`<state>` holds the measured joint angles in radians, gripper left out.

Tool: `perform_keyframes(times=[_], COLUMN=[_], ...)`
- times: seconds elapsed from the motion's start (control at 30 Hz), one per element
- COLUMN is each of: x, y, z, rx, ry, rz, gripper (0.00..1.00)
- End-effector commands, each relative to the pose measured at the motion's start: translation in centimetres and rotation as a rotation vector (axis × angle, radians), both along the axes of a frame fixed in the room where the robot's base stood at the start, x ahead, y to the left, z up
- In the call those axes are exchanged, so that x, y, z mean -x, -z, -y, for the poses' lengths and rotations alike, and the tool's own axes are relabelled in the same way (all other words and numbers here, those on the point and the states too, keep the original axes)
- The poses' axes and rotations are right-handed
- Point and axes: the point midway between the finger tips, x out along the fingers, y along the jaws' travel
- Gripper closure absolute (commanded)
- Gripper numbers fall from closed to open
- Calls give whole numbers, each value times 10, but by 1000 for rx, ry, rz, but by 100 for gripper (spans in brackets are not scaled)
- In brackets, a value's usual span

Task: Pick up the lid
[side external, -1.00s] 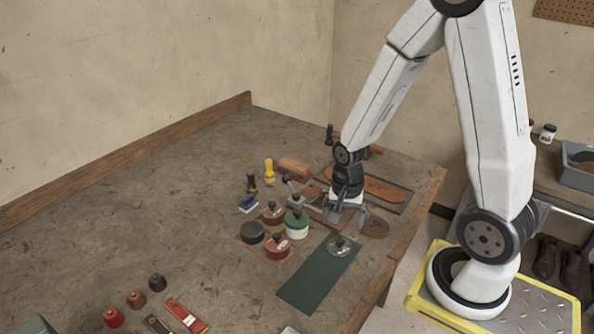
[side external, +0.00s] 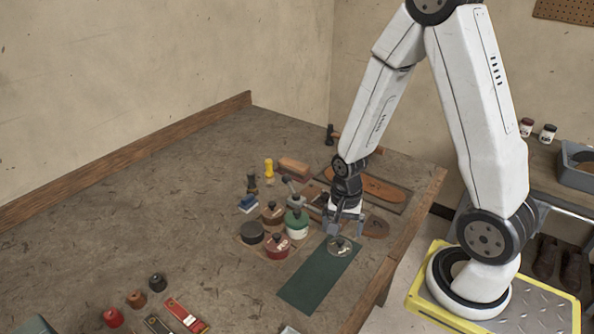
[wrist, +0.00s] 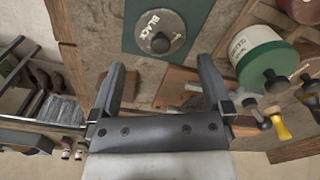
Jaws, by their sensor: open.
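A round grey lid (side external: 338,248) with a dark knob lies on the far end of the green mat (side external: 315,280). In the wrist view the lid (wrist: 150,22) reads "BLACK" and sits just beyond my fingertips, about midway between them. My gripper (side external: 344,231) is open and empty. It points down above the mat's far end, close to the lid; its exact height is hard to tell. In the wrist view its two fingers (wrist: 161,66) are wide apart, with nothing between them.
A brown sole (side external: 377,188) lies behind my gripper. The bench's left side is mostly clear.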

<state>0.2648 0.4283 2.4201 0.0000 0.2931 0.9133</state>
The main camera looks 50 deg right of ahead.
Motion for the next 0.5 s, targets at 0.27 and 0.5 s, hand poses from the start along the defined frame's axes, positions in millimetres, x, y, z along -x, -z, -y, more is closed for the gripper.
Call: perform_keyframes(times=[0.27, 0.5], x=[0, -1], y=[19, 39], z=[0, 1], rx=[-1, 0], ry=[0, 0], rz=[-3, -2], gripper=[0, 0])
